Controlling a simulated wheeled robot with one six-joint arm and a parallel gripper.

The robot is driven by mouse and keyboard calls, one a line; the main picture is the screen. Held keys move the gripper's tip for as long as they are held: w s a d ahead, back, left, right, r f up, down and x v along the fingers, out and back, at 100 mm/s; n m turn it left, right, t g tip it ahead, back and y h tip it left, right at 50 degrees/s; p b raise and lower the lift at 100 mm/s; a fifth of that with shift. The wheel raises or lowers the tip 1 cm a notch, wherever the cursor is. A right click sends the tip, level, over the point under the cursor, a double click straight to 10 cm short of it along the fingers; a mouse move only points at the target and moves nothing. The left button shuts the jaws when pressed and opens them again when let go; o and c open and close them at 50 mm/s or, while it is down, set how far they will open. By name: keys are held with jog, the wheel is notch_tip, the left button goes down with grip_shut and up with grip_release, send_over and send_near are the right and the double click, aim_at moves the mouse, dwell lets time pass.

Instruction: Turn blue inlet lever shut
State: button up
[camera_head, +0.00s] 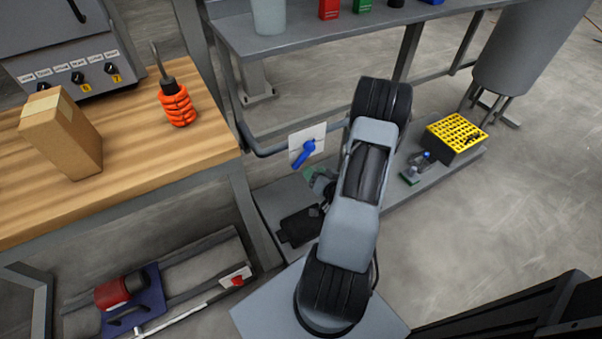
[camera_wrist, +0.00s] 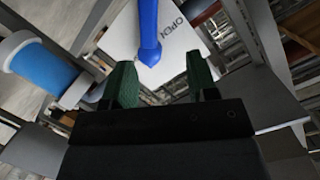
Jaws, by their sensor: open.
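The blue inlet lever (camera_head: 305,152) is mounted on a white plate (camera_head: 294,142) at the grey pipe between the wooden bench and the grey table. In the wrist view the blue lever (camera_wrist: 149,28) stands ahead of my gripper, its lower end in line with the space between the fingers. The word OPEN shows on the white plate (camera_wrist: 187,42) beside it. My gripper (camera_wrist: 161,84) is open, its two dark green fingers apart with nothing between them. It appears short of the lever, not touching it. In the head view my arm hides most of my gripper.
A wooden bench (camera_head: 140,150) with a cardboard box (camera_head: 62,135) and an orange-handled tool (camera_head: 177,103) is at left. A grey table (camera_head: 300,32) is behind. A yellow rack (camera_head: 454,132) sits on the low shelf at right. A blue-and-white cylinder (camera_wrist: 41,66) is left of my gripper.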

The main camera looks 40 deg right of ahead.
aim_at(303, 161)
notch_tip(303, 161, down, 4)
jog(key=s+m+t+h+b, duration=0.1)
jog(key=s+m+t+b, duration=0.1)
jog(key=s+m, duration=0.1)
jog(key=w, duration=0.4)
jog(key=w+d+b, duration=0.1)
jog(key=w, duration=0.4)
jog(key=w+d+b, duration=0.1)
jog(key=w, duration=0.3)
jog(key=shift+w+r, duration=0.15)
jog(key=shift+r, duration=0.05)
jog(key=shift+c, duration=0.5)
jog(key=shift+a, duration=0.1)
grip_shut()
